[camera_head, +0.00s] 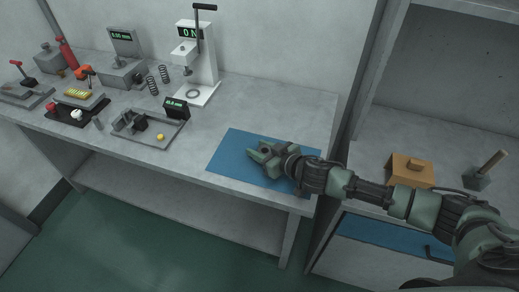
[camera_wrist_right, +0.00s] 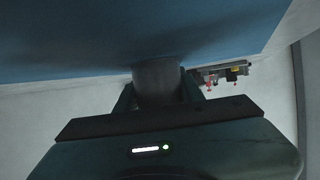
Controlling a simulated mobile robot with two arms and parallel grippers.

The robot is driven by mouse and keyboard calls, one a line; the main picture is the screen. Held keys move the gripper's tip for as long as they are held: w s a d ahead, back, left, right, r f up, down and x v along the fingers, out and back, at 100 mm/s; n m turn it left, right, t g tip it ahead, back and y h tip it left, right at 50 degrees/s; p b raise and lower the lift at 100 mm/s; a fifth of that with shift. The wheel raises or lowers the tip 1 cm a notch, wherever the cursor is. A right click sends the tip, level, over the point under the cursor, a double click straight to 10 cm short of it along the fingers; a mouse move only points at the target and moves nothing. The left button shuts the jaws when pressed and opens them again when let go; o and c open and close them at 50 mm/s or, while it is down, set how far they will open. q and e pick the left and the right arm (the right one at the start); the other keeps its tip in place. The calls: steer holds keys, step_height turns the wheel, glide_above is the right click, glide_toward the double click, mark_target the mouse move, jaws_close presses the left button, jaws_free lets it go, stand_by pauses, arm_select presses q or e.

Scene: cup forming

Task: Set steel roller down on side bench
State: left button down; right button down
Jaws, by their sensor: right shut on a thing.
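My right gripper (camera_head: 262,157) is low over the blue mat (camera_head: 226,158) on the bench. In the right wrist view the gripper (camera_wrist_right: 158,95) is shut on the steel roller (camera_wrist_right: 156,84), a grey cylinder between its two fingers. The far end of the roller is at or very close to the blue mat (camera_wrist_right: 120,40); I cannot tell whether it touches. In the head view the roller is mostly hidden by the fingers. My left gripper is not in view.
The bench (camera_head: 240,98) is bare around the mat. A grey tray (camera_head: 148,128) and a white press stand (camera_head: 197,70) are to the left.

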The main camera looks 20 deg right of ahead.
steer(key=shift+f, duration=0.2)
steer(key=c, duration=0.9)
jaws_free()
steer(key=shift+r, duration=0.15)
steer(key=shift+s+r, duration=0.1)
steer(key=shift+r, duration=0.05)
steer(key=v, duration=0.5)
steer(key=b+v, duration=0.1)
steer(key=v, duration=0.4)
steer(key=shift+s+d, duration=0.2)
steer(key=shift+s, duration=0.15)
steer(key=shift+s+d+r, duration=0.2)
steer(key=shift+s+r, duration=0.05)
steer(key=shift+s, duration=0.15)
